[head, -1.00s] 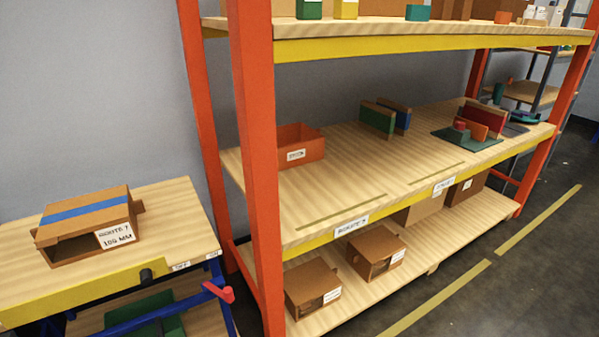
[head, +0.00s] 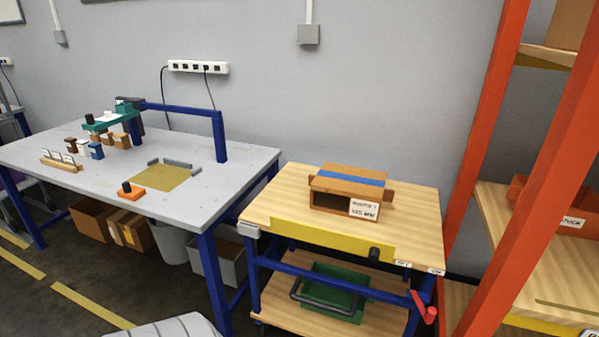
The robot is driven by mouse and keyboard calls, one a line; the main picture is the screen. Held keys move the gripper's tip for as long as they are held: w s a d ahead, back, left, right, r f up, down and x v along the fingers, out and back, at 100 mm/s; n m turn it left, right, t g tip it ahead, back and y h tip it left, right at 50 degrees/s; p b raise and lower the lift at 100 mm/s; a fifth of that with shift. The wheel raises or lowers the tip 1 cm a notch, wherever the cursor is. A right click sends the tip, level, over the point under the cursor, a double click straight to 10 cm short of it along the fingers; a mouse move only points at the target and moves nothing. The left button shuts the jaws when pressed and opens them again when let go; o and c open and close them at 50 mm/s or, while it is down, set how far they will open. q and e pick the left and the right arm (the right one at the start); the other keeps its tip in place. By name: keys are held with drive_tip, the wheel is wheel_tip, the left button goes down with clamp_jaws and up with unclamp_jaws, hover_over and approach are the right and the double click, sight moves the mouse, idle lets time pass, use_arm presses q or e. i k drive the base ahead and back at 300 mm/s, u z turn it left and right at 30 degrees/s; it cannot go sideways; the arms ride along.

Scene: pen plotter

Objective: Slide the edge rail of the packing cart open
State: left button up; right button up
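The packing cart (head: 420,220) stands in the middle right of the head view, with a wooden top and a blue frame. Its yellow edge rail (head: 315,237) runs along the front edge of the top, with a black knob (head: 374,254) near the rail's right end. A brown box (head: 330,200) with a blue stripe and a white label sits on the cart top, its front open. Neither of my grippers is in view.
A grey workbench (head: 225,165) with a pen plotter (head: 128,115) stands to the left. An orange-posted shelf (head: 482,130) stands close on the right. A red handle (head: 426,310) sticks out at the cart's lower right. A green tray (head: 335,285) lies on the lower shelf.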

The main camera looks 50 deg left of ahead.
sight(374, 251)
drive_tip(key=u, duration=1.65)
